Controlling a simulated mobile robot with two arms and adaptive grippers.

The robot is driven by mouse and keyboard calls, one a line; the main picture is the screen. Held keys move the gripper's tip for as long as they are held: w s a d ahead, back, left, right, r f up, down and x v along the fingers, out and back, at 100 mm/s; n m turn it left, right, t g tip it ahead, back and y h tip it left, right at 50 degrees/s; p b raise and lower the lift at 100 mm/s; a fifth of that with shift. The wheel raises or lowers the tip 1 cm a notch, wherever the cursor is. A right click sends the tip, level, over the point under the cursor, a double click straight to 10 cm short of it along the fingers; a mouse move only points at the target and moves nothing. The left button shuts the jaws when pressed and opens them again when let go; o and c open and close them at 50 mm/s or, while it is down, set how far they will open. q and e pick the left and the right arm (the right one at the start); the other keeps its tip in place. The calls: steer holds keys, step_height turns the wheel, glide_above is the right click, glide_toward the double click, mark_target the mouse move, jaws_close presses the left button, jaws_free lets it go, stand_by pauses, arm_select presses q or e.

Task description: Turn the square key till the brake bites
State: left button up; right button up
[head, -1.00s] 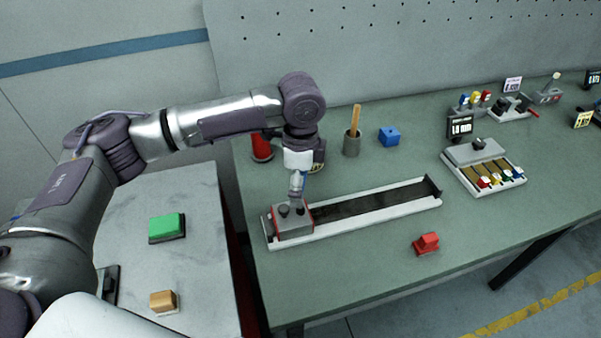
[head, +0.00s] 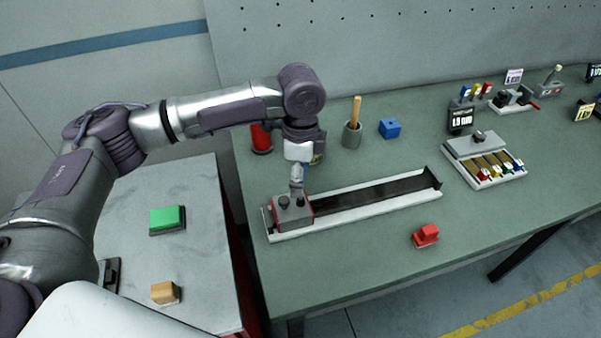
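A long label magazine with a pale frame and a dark channel (head: 375,196) lies on the green table. A grey block with red edges (head: 290,216) sits at its left end and has two dark knobs on top. My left gripper (head: 297,190) points down at the top of this block, close to the right-hand knob (head: 299,201). The fingertips are small and partly hidden by the wrist, so I cannot tell whether they grip anything. The square key cannot be made out. My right gripper is out of view.
A red block (head: 426,236) lies in front of the magazine. A cup with a wooden handle (head: 352,134), a blue block (head: 389,128) and a red cylinder (head: 261,138) stand behind. A grey rack (head: 466,150) stands at right. The left side table holds a green block (head: 167,219).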

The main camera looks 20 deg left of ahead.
arm_select(q)
steer(key=shift+m+p, duration=0.5)
steer(key=shift+p, duration=0.15)
steer(key=shift+m+p, duration=0.9)
steer(key=o, duration=1)
